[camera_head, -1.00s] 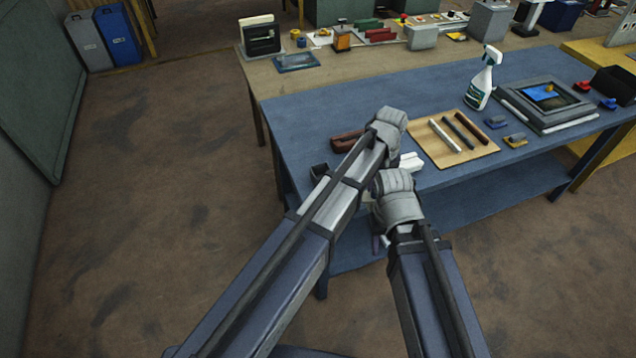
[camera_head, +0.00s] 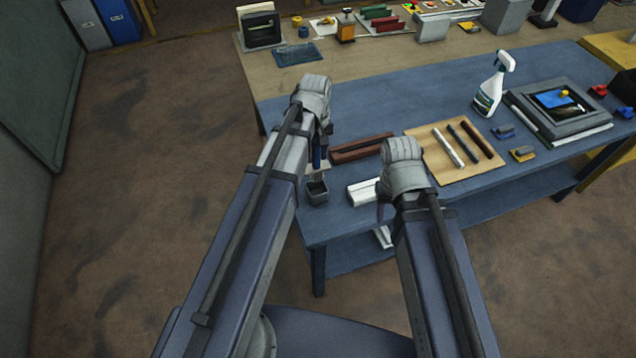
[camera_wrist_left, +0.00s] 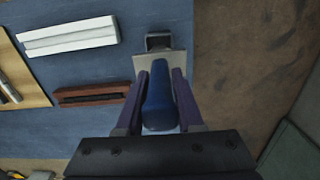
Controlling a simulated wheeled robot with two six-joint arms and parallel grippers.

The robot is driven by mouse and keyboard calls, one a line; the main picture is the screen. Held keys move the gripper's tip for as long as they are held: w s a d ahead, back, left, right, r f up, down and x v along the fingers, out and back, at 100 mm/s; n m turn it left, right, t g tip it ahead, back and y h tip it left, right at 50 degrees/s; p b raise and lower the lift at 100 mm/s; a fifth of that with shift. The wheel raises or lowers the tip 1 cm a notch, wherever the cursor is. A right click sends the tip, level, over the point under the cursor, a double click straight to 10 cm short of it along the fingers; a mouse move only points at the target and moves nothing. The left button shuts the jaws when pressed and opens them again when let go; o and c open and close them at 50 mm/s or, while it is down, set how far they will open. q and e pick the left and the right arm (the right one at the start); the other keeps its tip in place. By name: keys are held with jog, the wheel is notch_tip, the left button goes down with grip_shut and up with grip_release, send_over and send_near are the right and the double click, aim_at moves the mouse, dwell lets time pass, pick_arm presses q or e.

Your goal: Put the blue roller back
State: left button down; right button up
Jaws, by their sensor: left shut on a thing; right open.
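My left gripper (camera_wrist_left: 160,103) is shut on the blue roller (camera_wrist_left: 160,98), a rounded blue handle with a wide pale end pointing away from the wrist. In the head view, the left gripper (camera_head: 319,152) is over the table's near left corner, beside a small dark open box (camera_head: 317,194). The roller's pale end is just by this box, which shows partly behind it in the left wrist view (camera_wrist_left: 158,41). I cannot tell whether they touch. My right gripper (camera_head: 384,208) is open near the table's front edge, beside a white block; its fingers are mostly hidden.
A white block (camera_head: 360,192), a brown tray (camera_head: 362,148) and a board with several rods (camera_head: 421,136) lie right of the left gripper. A spray bottle (camera_head: 489,90), a framed panel (camera_head: 575,122) and small blue and yellow pieces stand further right. Table behind the brown tray is clear.

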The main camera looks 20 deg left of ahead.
aim_at(317, 174)
pick_arm(q)
jog(key=shift+w+f+b, duration=0.1)
jog(key=shift+f+b, duration=4.8)
jog(key=shift+f, duration=0.25)
jog(key=shift+r, duration=0.15)
jog(key=c, duration=0.5)
grip_release()
jog(key=shift+c, duration=0.2)
notch_tip(317, 174, up, 12)
jog(key=p, duration=1.2)
jog(key=s+d+m+y, duration=0.1)
jog(key=s+d+m, duration=0.9)
jog(key=s, duration=0.4)
jog(key=shift+s+d, duration=0.15)
jog(key=shift+d, duration=0.1)
